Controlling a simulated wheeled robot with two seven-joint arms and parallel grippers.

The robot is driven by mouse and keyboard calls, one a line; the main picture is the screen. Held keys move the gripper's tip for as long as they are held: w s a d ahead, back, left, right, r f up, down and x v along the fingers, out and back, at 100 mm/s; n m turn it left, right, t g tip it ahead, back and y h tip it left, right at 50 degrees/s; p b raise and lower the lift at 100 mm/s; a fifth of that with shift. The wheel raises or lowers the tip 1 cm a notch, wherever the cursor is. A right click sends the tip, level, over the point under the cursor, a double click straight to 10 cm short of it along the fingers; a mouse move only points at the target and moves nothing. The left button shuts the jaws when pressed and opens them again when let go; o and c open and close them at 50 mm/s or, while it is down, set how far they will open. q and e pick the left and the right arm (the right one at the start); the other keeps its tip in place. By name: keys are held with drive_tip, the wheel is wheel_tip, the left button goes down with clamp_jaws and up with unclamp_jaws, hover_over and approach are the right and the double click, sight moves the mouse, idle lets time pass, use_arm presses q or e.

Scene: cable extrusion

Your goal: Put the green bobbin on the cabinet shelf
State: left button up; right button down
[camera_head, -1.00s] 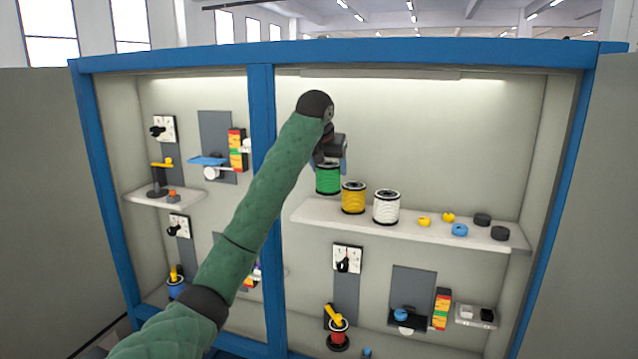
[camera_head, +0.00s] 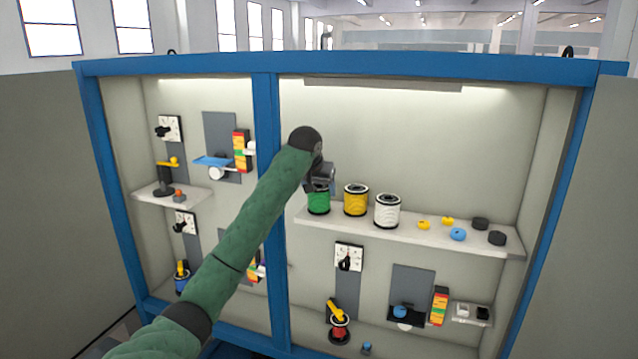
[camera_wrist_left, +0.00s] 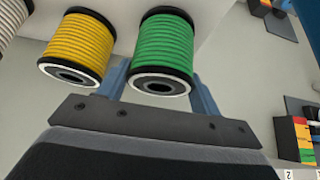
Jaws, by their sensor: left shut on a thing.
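The green bobbin (camera_head: 318,204) has dark end rims and stands upright at the left end of the upper right cabinet shelf (camera_head: 420,233). Its base looks level with the shelf top; I cannot tell for sure whether it touches. My left gripper (camera_head: 319,186) is shut on it near its top. In the left wrist view the green bobbin (camera_wrist_left: 165,55) sits between the two blue fingers. My right gripper is not in view.
A yellow bobbin (camera_head: 356,201) stands just right of the green one, with a white bobbin (camera_head: 387,211) beyond it. Small yellow, blue and black pieces lie on the shelf's right part. A blue post (camera_head: 266,130) rises left of the shelf.

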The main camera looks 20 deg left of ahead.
use_arm(q)
drive_tip(key=shift+f, duration=0.15)
drive_tip(key=o, duration=1)
drive_tip(key=shift+o, duration=0.2)
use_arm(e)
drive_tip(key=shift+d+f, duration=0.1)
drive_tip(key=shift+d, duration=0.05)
use_arm(q)
drive_tip(key=shift+s+r+b, duration=0.2)
drive_tip(key=shift+r+b, duration=0.15)
drive_tip(key=shift+b, duration=0.1)
drive_tip(key=b+v, duration=0.3)
drive_tip(key=v, duration=0.2)
drive_tip(key=shift+s+r+b, duration=0.1)
drive_tip(key=shift+b, duration=0.2)
drive_tip(key=b+v, duration=0.2)
drive_tip(key=v, duration=0.4)
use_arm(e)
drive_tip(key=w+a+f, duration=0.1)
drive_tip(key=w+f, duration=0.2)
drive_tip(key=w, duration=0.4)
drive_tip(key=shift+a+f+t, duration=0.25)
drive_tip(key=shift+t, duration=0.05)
